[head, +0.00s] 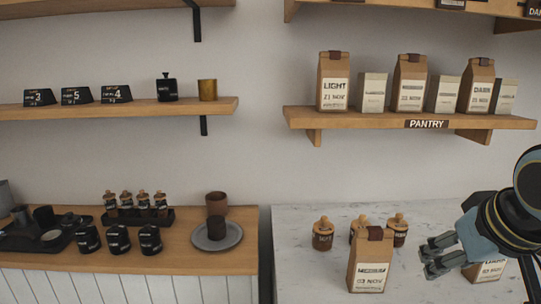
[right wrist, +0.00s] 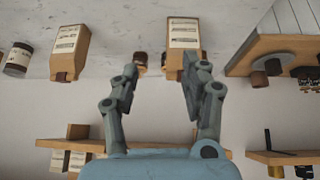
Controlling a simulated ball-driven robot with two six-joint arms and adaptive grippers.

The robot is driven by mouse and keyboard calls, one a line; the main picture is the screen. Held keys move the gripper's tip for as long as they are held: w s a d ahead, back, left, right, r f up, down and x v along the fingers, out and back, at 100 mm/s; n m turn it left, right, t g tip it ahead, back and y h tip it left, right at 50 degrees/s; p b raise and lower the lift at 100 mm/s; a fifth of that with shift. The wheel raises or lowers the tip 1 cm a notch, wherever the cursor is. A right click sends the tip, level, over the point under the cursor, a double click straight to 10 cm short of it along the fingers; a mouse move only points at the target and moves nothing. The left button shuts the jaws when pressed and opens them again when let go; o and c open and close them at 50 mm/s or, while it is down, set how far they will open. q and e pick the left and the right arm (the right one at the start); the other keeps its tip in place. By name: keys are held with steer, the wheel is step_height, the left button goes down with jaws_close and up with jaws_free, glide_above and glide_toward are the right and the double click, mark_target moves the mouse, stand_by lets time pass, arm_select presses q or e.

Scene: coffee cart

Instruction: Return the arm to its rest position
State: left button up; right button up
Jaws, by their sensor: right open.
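My right gripper (head: 428,260) comes in from the right in the head view, above the marble counter. Its fingers are apart with nothing between them. In the right wrist view the spread fingers of the right gripper (right wrist: 160,65) also show empty. A brown paper bag (head: 370,265) stands upright on the counter, left of the gripper and apart from it in the picture. A second bag (head: 489,270) stands behind and below the right gripper, which partly hides it. My left gripper is not in view.
Several wooden-lidded jars, one (head: 323,234) at left, stand on the marble counter (head: 300,275). The pantry shelf (head: 380,121) above holds bags and boxes. The wooden counter (head: 190,258) at left holds cups, black jars and a grey plate (head: 230,239). The counter's front left is clear.

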steer(key=s+f+g, duration=0.1)
steer(key=s+f, duration=0.2)
steer(key=s, duration=0.4)
steer(key=s+f+n+g, duration=0.1)
steer(key=s+f, duration=0.3)
steer(key=s, duration=0.3)
steer(key=s+f+g, duration=0.1)
steer(key=s+f, duration=0.2)
steer(key=s, duration=0.4)
steer(key=s+d+f+g+b, duration=0.2)
steer(key=f+b, duration=0.8)
steer(key=f, duration=2.8)
steer(key=s+d+f+b, duration=0.2)
steer(key=s+f+b, duration=0.5)
steer(key=s+f, duration=1.1)
step_height(320, 180, down, 2)
steer(key=shift+s+f+g, duration=0.25)
steer(key=shift+s+g, duration=0.05)
